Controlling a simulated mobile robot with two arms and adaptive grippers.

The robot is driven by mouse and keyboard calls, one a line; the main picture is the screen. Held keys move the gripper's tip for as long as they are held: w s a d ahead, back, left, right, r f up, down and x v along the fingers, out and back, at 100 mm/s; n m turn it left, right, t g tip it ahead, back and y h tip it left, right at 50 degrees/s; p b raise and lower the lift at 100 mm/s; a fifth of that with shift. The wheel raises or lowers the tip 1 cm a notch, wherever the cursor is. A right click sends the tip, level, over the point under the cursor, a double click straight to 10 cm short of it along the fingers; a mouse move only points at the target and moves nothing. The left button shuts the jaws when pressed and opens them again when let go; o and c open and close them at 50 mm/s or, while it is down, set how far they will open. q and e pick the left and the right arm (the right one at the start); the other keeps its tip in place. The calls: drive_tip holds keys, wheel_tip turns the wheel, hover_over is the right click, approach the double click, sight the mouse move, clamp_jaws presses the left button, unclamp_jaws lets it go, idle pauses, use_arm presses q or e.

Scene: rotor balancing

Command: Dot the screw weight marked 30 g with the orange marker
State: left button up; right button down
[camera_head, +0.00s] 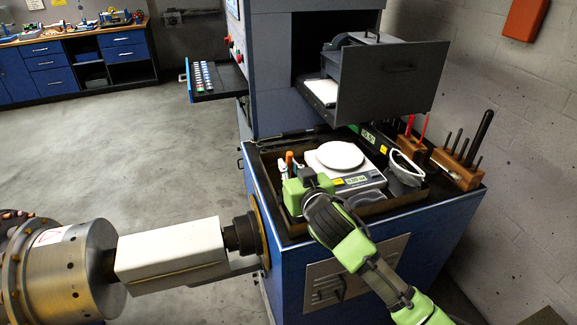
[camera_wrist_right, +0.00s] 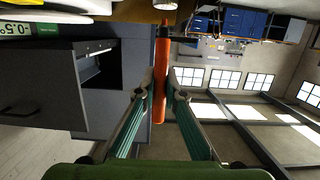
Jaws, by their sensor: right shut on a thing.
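My right gripper (camera_head: 290,180) is over the left part of the dark tray on the blue cabinet. In the right wrist view its two fingers (camera_wrist_right: 161,85) are shut on the orange marker (camera_wrist_right: 161,60), which lies between them. The marker's orange end (camera_head: 289,158) also shows above the gripper in the head view. Small pieces in rows lie on the pulled-out shelf (camera_head: 218,93) at the upper left. Their markings are too small to read, so I cannot tell which weight is marked 30 g. My left gripper is not in view.
A scale with a round white pan (camera_head: 340,155) stands in the tray (camera_head: 378,208), close right of my right gripper. A grey cup (camera_head: 404,172) and wooden tool blocks (camera_head: 456,170) stand farther right. An open drawer (camera_head: 392,82) juts out above. Floor at left is clear.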

sight(289, 152)
idle(0.3)
drive_tip(key=shift+f+b, duration=0.45)
drive_tip(key=shift+f, duration=0.3)
idle(0.9)
drive_tip(key=shift+r, duration=0.1)
wheel_tip(289, 152, up, 7)
drive_tip(key=p, duration=0.6)
drive_tip(key=shift+p, duration=0.35)
